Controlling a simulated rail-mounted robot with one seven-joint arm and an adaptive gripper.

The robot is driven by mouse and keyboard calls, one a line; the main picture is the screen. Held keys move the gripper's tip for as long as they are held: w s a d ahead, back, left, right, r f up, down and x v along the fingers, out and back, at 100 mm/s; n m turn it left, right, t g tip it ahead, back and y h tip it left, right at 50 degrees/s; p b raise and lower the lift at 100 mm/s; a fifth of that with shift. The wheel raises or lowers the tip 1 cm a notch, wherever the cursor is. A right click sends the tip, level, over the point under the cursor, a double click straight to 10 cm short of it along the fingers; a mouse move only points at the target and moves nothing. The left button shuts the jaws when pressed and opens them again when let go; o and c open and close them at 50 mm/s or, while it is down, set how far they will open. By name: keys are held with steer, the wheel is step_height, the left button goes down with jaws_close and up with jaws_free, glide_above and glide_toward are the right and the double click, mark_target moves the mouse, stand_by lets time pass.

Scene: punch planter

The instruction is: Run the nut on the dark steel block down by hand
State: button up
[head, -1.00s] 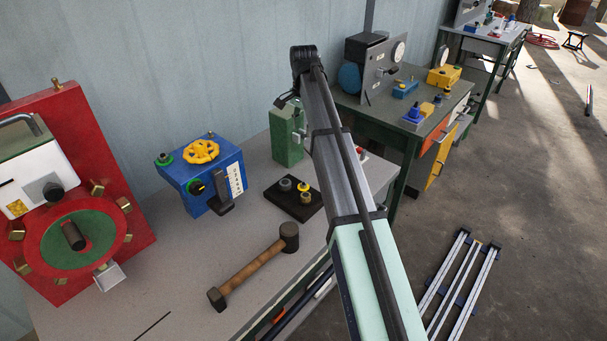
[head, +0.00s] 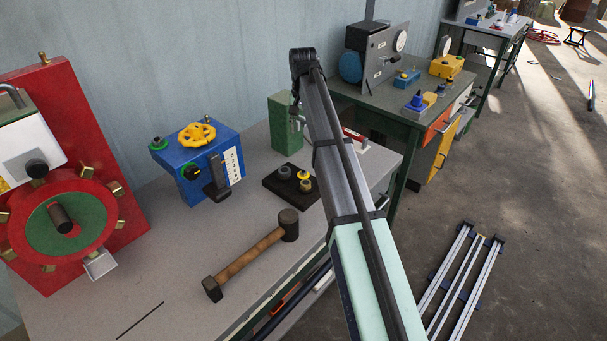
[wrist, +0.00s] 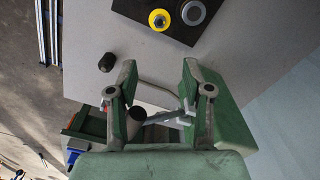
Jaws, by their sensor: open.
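The dark steel block (head: 272,187) lies on the grey bench, partly beside my arm in the head view. A grey round piece (head: 284,173), a yellow round piece (head: 304,175) and a small brass-coloured piece (head: 306,186) stand on it. I cannot tell for certain which is the nut. In the wrist view the block (wrist: 135,8) is at the top edge, with the yellow piece (wrist: 159,20) and grey piece (wrist: 193,12) on it. My gripper (wrist: 157,85) is open and empty, its fingers apart from the block. My arm hides the gripper in the head view.
A wooden-handled hammer (head: 250,257) lies in front of the block. A blue box (head: 215,170) with a yellow wheel and a green block (head: 285,125) stand behind it. A dark cylinder (wrist: 107,62) is near the left finger in the wrist view. Bare bench surrounds the hammer.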

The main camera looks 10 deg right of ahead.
steer(key=n, duration=0.4)
steer(key=n+p, duration=0.1)
steer(key=p, duration=0.2)
glide_toward(303, 171)
step_height(303, 171, down, 9)
steer(key=shift+r, duration=0.1)
stand_by(0.3)
jaws_close()
